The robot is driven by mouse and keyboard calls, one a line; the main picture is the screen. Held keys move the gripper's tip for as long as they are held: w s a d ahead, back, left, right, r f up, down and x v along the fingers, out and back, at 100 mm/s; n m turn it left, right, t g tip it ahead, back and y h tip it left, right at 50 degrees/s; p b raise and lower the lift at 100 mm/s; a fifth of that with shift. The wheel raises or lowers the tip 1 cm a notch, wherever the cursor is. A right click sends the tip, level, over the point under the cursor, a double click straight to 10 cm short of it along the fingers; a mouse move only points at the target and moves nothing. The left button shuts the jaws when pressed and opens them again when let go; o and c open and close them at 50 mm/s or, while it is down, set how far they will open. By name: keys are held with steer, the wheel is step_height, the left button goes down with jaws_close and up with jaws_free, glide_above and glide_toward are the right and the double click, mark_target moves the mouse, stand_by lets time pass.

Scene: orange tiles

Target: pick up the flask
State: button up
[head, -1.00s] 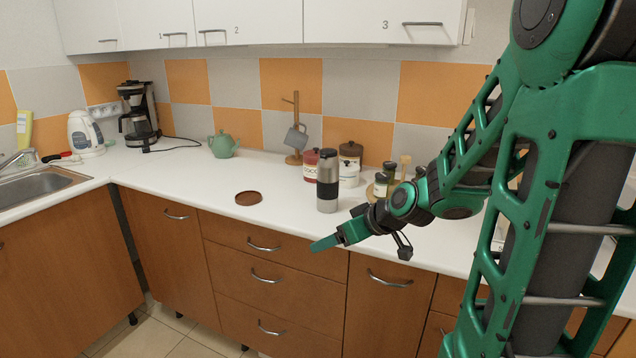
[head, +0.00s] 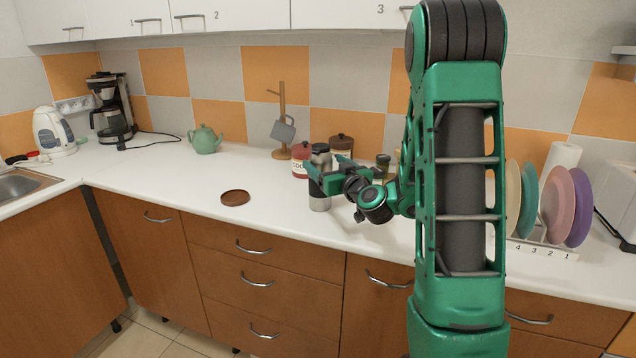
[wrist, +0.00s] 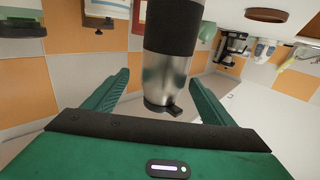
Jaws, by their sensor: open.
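The flask (head: 320,199) is a steel cylinder with a dark band and dark lid, standing upright on the white counter. My gripper (head: 320,176) is at the flask's upper part in the head view and hides some of it. In the wrist view, which is upside down, the flask (wrist: 168,72) comes down between the two green fingers of my gripper (wrist: 160,90), its lid end toward the palm. The fingers are open, with a gap on each side of the flask.
Behind the flask stand a red jar (head: 300,160), a brown-lidded jar (head: 341,148) and a mug tree (head: 282,120) with a grey mug. A brown coaster (head: 235,198) lies to the left. A plate rack (head: 545,250) is at the right. The counter left of the flask is mostly clear.

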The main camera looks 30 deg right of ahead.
steer(key=w, duration=0.5)
steer(key=shift+w, duration=0.4)
steer(key=shift+w+d+f, duration=0.1)
steer(key=shift+w+d, duration=0.05)
steer(key=shift+w, duration=0.4)
steer(key=shift+c, duration=0.6)
steer(key=c, duration=1.7)
steer(key=shift+c, duration=0.2)
